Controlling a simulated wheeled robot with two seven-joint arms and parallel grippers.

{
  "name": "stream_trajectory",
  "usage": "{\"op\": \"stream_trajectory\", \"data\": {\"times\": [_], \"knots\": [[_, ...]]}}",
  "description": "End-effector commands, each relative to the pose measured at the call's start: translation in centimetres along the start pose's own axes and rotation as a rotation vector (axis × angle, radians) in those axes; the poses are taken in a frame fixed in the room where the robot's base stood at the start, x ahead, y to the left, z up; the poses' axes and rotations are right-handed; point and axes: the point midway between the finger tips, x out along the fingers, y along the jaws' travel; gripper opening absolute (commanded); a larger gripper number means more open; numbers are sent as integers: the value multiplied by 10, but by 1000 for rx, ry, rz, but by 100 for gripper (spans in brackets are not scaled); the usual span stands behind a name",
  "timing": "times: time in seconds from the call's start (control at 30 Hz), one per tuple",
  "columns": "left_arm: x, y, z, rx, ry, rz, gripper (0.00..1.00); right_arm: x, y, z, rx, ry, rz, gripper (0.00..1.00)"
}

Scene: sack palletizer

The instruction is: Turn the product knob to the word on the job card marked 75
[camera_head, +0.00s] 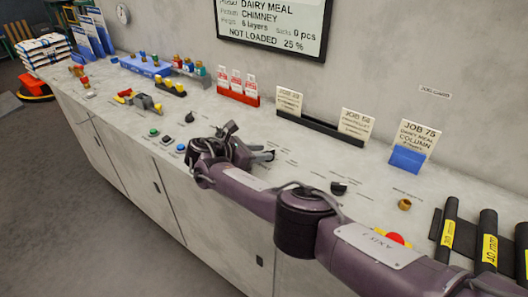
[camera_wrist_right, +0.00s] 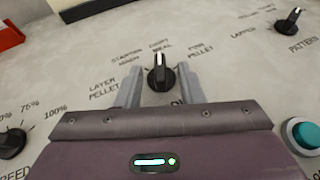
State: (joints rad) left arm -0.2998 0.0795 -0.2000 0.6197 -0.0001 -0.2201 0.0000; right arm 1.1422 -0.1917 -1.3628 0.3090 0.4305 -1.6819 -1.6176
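The product knob (camera_wrist_right: 159,78) is black with a white pointer line, and product words are printed around it. The pointer line faces up the picture, toward the words "DAIRY MEAL" (camera_wrist_right: 162,48). My right gripper (camera_wrist_right: 159,88) is open, with one finger on each side of the knob and gaps between. In the head view my right gripper (camera_head: 264,156) is low over the counter. The job card marked 75 (camera_head: 414,138) stands in a blue holder and reads "DAIRY MEAL" and "COLUMN". My left gripper is not in view.
The pattern knob (camera_wrist_right: 290,19) is up to the right, the speed knob (camera_wrist_right: 11,143) to the left, and a teal button (camera_wrist_right: 303,134) at the right. A wall display (camera_head: 272,25) reads "DAIRY MEAL", "CHIMNEY". Black tubes (camera_head: 487,240) lie at the counter's right end.

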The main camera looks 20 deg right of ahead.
Motion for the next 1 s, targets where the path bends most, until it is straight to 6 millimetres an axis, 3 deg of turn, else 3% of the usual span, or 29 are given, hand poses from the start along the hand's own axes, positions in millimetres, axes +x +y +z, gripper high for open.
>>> {"op": "stream_trajectory", "data": {"times": [0.2, 0.4, 1.0], "knots": [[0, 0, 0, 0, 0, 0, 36, -39, 1, 0, 0, 0, 3, 35], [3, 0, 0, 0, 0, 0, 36, -59, 0, -1, 0, 0, 1, 35], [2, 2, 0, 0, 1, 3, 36, -61, 0, -1, -1, 0, 1, 35]]}}
